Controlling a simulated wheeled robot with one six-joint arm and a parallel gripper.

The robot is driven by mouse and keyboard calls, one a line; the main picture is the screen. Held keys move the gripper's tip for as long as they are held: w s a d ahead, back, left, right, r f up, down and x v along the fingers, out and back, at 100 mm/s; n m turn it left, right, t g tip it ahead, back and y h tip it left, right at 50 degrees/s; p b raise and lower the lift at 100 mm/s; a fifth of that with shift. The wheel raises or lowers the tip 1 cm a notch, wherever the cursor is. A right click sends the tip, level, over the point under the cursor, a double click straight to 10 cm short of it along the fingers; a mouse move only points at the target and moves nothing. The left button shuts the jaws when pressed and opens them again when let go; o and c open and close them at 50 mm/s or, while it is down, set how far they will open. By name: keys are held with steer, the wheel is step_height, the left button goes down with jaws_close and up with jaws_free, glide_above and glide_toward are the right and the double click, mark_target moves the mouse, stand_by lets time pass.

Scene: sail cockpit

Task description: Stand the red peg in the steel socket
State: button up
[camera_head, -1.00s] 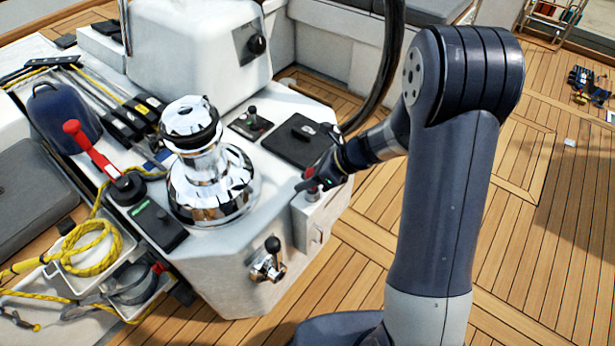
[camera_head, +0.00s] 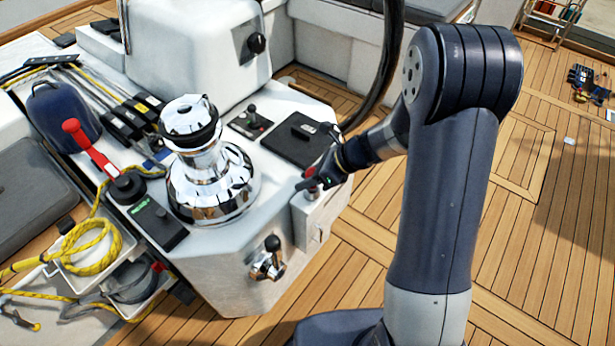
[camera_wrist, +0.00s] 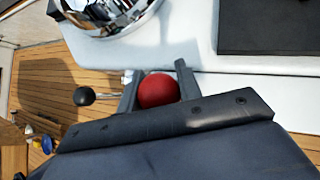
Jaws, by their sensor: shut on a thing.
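My gripper (camera_head: 310,180) is shut on the red peg (camera_head: 311,172) at the right corner of the white console, above a small white box-like ledge (camera_head: 318,215). In the wrist view the peg's round red top (camera_wrist: 158,91) sits between my two dark fingers (camera_wrist: 156,90). The peg looks about upright. A small grey metallic part (camera_head: 312,194) shows directly below the peg on the ledge; it may be the steel socket. I cannot tell whether the peg's lower end is inside it.
A chrome winch (camera_head: 209,185) stands left of my gripper. A black-knobbed lever (camera_head: 270,258) sticks out of the console front; its knob (camera_wrist: 84,96) shows left of my fingers in the wrist view. A black panel (camera_head: 297,139) lies behind. Teak deck is open to the right.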

mark_target(310, 191)
steer(key=shift+f+b, duration=0.8)
steer(key=shift+f, duration=0.35)
stand_by(0.5)
steer(key=shift+s+f, duration=0.25)
steer(key=shift+f, duration=0.1)
stand_by(0.3)
steer(key=shift+d+f+b, duration=0.1)
steer(key=shift+f+b, duration=0.15)
steer(key=shift+b, duration=0.05)
steer(key=shift+s+f, duration=0.2)
steer(key=shift+f, duration=0.05)
stand_by(0.7)
steer(key=o, duration=1.1)
steer(key=shift+c, duration=1.5)
steer(key=o, duration=0.4)
steer(key=shift+d, duration=0.15)
steer(key=shift+c, duration=0.2)
steer(key=shift+o, duration=0.2)
